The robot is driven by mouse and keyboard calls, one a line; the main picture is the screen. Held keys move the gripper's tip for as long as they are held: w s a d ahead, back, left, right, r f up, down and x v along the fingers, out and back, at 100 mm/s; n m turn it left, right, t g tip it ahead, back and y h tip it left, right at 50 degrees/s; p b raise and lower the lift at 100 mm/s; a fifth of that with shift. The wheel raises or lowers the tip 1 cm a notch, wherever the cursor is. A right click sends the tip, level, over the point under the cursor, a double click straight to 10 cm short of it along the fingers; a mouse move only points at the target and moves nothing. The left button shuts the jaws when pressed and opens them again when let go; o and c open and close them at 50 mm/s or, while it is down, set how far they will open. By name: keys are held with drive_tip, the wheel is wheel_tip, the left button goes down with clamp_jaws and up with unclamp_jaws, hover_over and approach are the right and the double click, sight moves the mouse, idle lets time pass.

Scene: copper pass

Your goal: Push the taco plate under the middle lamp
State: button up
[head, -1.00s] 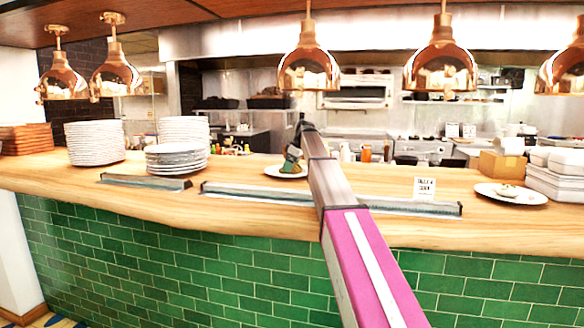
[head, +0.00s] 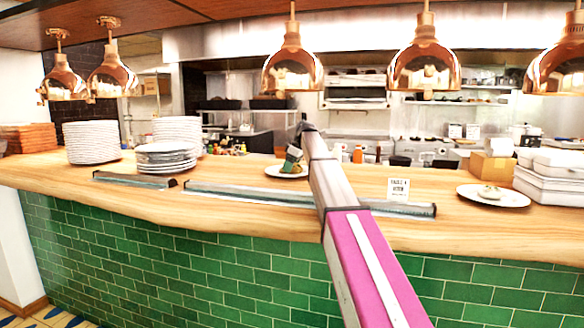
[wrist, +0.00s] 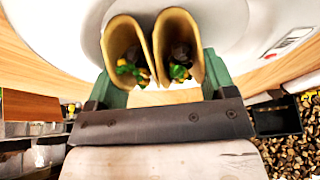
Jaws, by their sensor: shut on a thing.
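The taco plate (head: 286,173) is white and sits on the wooden counter, partly hidden behind my arm. In the wrist view the plate (wrist: 60,35) holds two yellow tacos (wrist: 178,60) with green filling. My gripper (head: 293,158) reaches down over the plate, and its green fingers (wrist: 156,75) are shut on the pair of tacos, one finger at each outer side. The fingertips are partly hidden by the tacos. A copper lamp (head: 291,68), third from the left, hangs above and behind the plate, nearly in line with it in the head view.
More copper lamps (head: 424,65) hang along the row. Plate stacks (head: 166,158) are left; another plate (head: 493,196) and white containers (head: 550,180) are right.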

drive_tip(key=shift+d, duration=0.2)
drive_tip(key=o, duration=1.3)
drive_tip(key=v, duration=1)
drive_tip(key=shift+r, duration=0.4)
drive_tip(key=shift+s, duration=0.15)
drive_tip(key=s+a+r, duration=0.1)
drive_tip(key=s+a, duration=0.3)
drive_tip(key=s, duration=0.7)
drive_tip(key=shift+a, duration=0.25)
